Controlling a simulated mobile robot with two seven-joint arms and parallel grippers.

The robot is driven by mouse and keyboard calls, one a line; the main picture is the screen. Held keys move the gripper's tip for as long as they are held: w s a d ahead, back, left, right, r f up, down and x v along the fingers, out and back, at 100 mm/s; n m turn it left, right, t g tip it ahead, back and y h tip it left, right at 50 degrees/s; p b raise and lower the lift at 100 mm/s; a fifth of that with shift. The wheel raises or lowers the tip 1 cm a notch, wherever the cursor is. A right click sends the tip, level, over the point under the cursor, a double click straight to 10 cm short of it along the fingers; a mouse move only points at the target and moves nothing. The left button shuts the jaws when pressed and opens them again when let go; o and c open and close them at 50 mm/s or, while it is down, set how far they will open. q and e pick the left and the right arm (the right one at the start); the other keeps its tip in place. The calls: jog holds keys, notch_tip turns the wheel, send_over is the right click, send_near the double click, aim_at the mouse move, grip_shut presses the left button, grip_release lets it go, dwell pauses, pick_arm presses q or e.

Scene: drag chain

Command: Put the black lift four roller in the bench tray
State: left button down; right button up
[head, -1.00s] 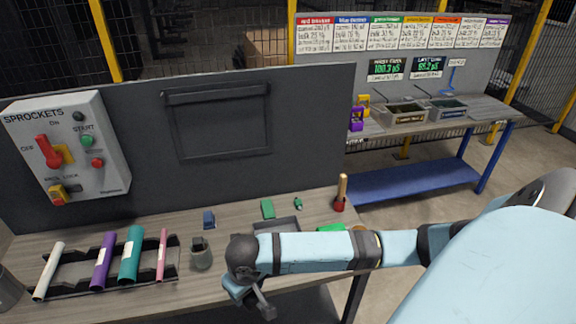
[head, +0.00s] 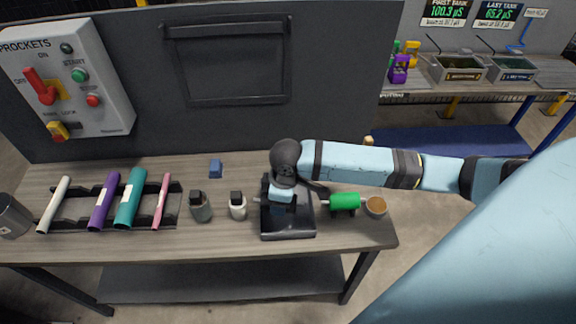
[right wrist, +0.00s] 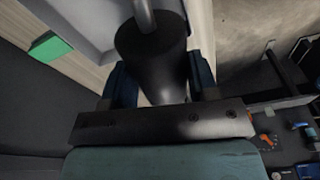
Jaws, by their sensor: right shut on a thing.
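My right gripper (head: 284,197) is over the dark bench tray (head: 288,235) in the head view, and the wrist hides much of it. In the right wrist view the gripper (right wrist: 160,85) is shut on a black roller (right wrist: 150,48) with a grey shaft at its far end. In the head view the roller's body is hidden by the gripper; I cannot tell whether it touches the tray floor. My left gripper is not in view.
A black rack (head: 80,218) holds several coloured rollers. The bench front is clear.

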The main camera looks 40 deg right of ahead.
jog(key=n, duration=0.1)
jog(key=d+n, duration=0.1)
jog(key=shift+w+n, duration=0.4)
jog(key=w+d+n+b, duration=0.1)
jog(key=n, duration=0.5)
jog(key=w+d+r+n+g+b, duration=0.1)
jog(key=n, duration=0.4)
jog(key=w+d+r+n+g+b, duration=0.1)
jog(key=d+n, duration=0.1)
jog(key=n, duration=0.4)
jog(key=shift+w+n, duration=0.25)
jog(key=shift+n, duration=0.05)
jog(key=shift+f+b, duration=1.2)
jog(key=shift+f, duration=3.7)
